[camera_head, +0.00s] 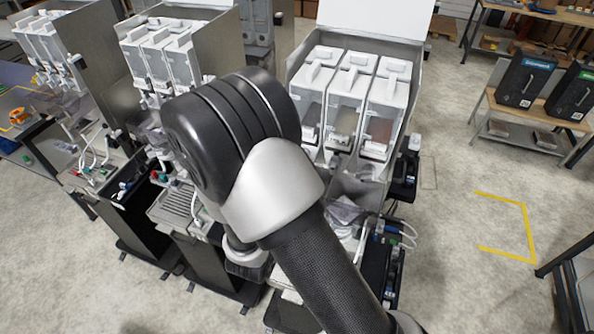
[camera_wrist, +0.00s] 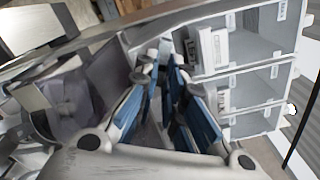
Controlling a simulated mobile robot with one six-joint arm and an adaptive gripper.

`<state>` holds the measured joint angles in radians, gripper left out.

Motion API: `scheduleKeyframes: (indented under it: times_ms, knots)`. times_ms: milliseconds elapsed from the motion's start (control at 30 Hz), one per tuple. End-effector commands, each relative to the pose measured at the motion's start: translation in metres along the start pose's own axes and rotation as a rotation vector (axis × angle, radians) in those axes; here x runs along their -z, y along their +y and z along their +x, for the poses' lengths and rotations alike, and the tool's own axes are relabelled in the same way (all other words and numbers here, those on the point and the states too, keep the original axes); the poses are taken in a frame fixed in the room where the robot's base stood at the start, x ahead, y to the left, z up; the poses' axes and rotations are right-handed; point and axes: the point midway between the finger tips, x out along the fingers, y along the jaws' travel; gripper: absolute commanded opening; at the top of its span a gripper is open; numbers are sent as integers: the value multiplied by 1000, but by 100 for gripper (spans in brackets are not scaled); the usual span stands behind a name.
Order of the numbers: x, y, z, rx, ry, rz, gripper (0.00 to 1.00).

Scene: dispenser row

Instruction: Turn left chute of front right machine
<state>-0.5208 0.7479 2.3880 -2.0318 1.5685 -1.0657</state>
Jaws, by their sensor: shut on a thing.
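The front right machine (camera_head: 345,100) has three clear-fronted canisters with white lids side by side. Its left chute is hidden behind my arm in the head view, and my gripper is hidden there too. In the wrist view my gripper (camera_wrist: 165,58) has its blue-padded fingers converging at the canister fronts. It is shut on a small part there, apparently the chute, mostly covered by the fingertips. A white labelled piece (camera_wrist: 212,52) shows just right of the fingertips, by the uppermost canister (camera_wrist: 262,28) in that tilted view.
Another machine (camera_head: 165,55) stands close on the left, with a further one (camera_head: 50,45) beyond it. A low bench (camera_head: 540,125) with two dark containers stands at the right. The floor around the yellow marking (camera_head: 528,225) is clear.

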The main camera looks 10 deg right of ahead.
Motion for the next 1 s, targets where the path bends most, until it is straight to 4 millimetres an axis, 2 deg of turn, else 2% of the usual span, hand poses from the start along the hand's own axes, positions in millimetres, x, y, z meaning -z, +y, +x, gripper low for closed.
scheduleKeyframes:
  times_ms: [700, 1000]
  knots:
    - [2, 3, 0, 0, 0, 680, 0]
    - [2, 3, 0, -1, 1, 905, 0]
